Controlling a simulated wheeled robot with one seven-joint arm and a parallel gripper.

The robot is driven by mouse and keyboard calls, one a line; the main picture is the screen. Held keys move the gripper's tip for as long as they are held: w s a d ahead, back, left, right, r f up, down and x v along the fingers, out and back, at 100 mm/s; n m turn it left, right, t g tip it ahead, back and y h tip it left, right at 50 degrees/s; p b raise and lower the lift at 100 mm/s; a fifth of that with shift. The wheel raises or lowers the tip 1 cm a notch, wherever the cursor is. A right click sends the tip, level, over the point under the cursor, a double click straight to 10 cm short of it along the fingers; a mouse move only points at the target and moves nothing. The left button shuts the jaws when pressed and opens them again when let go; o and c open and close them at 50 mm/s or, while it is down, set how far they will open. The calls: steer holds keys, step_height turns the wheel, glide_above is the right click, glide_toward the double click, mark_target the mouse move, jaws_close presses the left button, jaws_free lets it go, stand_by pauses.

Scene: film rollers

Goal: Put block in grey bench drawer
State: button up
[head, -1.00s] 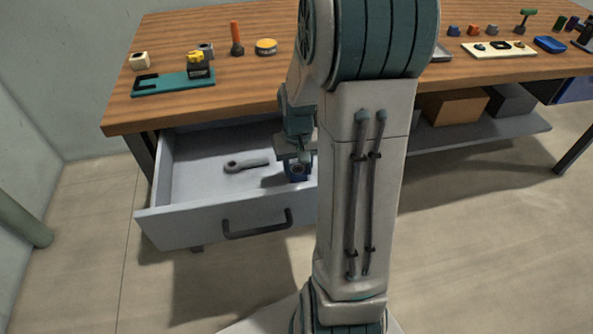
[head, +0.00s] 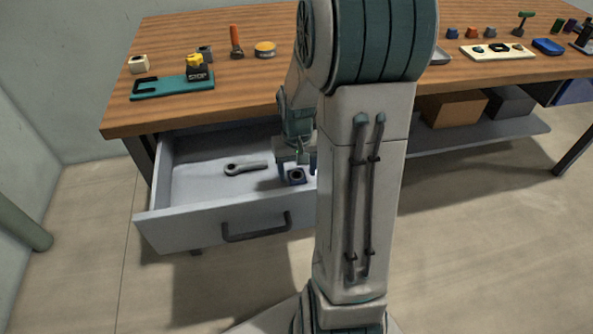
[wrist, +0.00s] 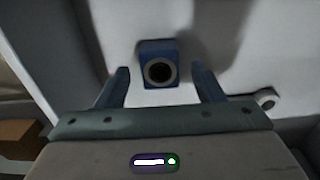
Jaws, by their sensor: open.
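The blue block (head: 297,176) with a round dark hole lies on the floor of the open grey bench drawer (head: 190,228), toward its right side. In the wrist view the block (wrist: 158,48) sits just beyond and between my fingertips, apart from both. My gripper (head: 297,163) is open and empty, just above the block inside the drawer; its two fingers (wrist: 160,78) are spread wide in the wrist view. My arm hides the drawer's right end in the head view.
A grey wrench (head: 246,167) lies in the drawer left of the block. Brown and dark boxes stand on the lower shelf.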

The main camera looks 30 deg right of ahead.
mark_target(297, 176)
step_height(297, 176, up, 10)
steer(key=p, duration=0.2)
steer(key=s+a+r+n+t, duration=0.1)
steer(key=s+a+r+n, duration=0.2)
steer(key=s+a, duration=0.9)
steer(key=shift+r+t, duration=0.3)
steer(key=shift+r, duration=0.1)
